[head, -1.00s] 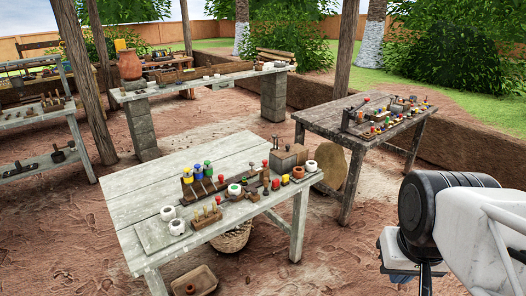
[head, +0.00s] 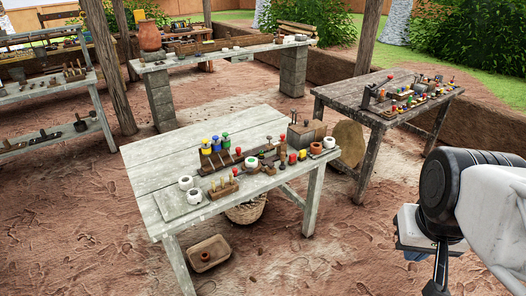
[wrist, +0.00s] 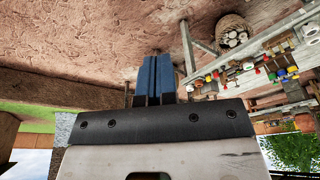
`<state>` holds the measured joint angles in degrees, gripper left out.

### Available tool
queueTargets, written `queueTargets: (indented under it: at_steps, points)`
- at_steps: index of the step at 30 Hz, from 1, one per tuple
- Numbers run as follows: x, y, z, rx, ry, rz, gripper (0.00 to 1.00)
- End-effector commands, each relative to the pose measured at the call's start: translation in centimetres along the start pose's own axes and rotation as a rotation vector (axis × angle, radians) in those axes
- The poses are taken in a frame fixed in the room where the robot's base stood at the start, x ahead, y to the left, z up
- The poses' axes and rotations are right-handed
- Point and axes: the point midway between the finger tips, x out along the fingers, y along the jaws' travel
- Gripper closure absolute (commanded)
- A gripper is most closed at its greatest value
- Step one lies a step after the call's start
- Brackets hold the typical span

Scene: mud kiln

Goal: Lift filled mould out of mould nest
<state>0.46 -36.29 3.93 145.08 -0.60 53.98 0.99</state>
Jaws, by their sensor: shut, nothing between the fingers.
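My gripper is shut and empty in the wrist view (wrist: 153,78), its two blue fingers close together. In the head view my arm is at the right edge, off the front table's right side, and a dark finger part points down over bare ground. The front table (head: 150,165) holds small wooden blocks, racks and coloured-lidded jars along its near right edge. A brown box with a knobbed top (head: 306,134) stands at its far right corner. The filled mould and mould nest are too small to tell apart among these items. My gripper touches none of them.
A basket (head: 246,213) is under the table and a brown tray (head: 208,253) lies on the ground. A second dark table (head: 345,108) with many small items stands behind right. Bare ground separates the tables.

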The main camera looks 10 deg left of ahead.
Motion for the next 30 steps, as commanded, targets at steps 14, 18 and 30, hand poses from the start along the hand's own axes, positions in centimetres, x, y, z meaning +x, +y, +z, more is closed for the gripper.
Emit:
queueTargets:
  at_steps: [14,18,30]
  points:
    - [0.0,0.0,0.0,0.0,0.0,0.0,0.71]
    - [0.0,0.0,0.0,0.0,0.0,0.0,0.49]
    - [0.0,0.0,0.0,0.0,0.0,0.0,0.07]
